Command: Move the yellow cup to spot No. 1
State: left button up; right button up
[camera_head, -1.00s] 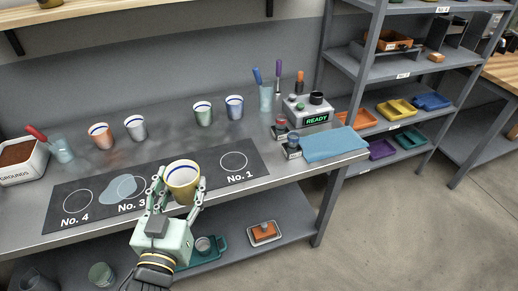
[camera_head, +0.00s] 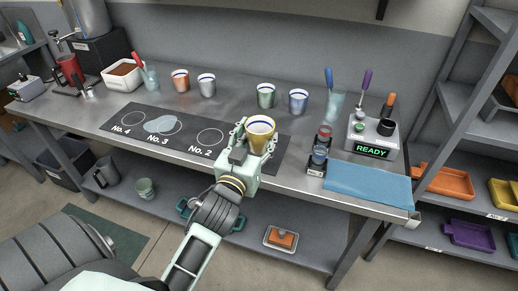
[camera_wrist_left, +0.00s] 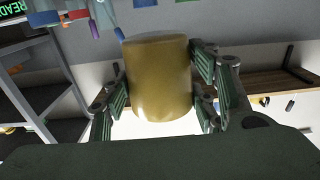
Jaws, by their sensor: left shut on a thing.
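The yellow cup (camera_head: 261,130), with a blue band inside its pale rim, is upright in my left gripper (camera_head: 254,139). The fingers are closed around its sides, and it seems to be held over the right end of the dark mat (camera_head: 189,128). The yellow cup also fills the middle of the left wrist view (camera_wrist_left: 158,80), between the fingers (camera_wrist_left: 160,95). Spot No. 1 and its label are hidden behind the cup and gripper. Spot No. 2 (camera_head: 210,137) shows empty just to the left. My right gripper is not in view.
Two more cups stand further left. Small jars (camera_head: 318,158), a blue cloth (camera_head: 368,184) and the READY device (camera_head: 372,137) are to the right.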

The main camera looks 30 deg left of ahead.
aim_at(254, 130)
pick_arm(q)
jog(key=w+a+f, duration=0.4)
jog(key=w, duration=0.1)
jog(key=w+a+f, duration=0.2)
jog(key=w, duration=0.1)
jog(key=shift+a, duration=0.2)
jog(key=shift+w+a+f, duration=0.1)
jog(key=shift+w, duration=0.1)
jog(key=shift+f, duration=0.35)
jog(key=shift+f+b, duration=0.35)
jog(key=shift+f, duration=1.35)
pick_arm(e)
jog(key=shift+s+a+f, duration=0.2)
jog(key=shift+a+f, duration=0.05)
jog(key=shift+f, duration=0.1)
pick_arm(q)
jog(key=shift+f, duration=0.1)
jog(key=o, duration=1.3)
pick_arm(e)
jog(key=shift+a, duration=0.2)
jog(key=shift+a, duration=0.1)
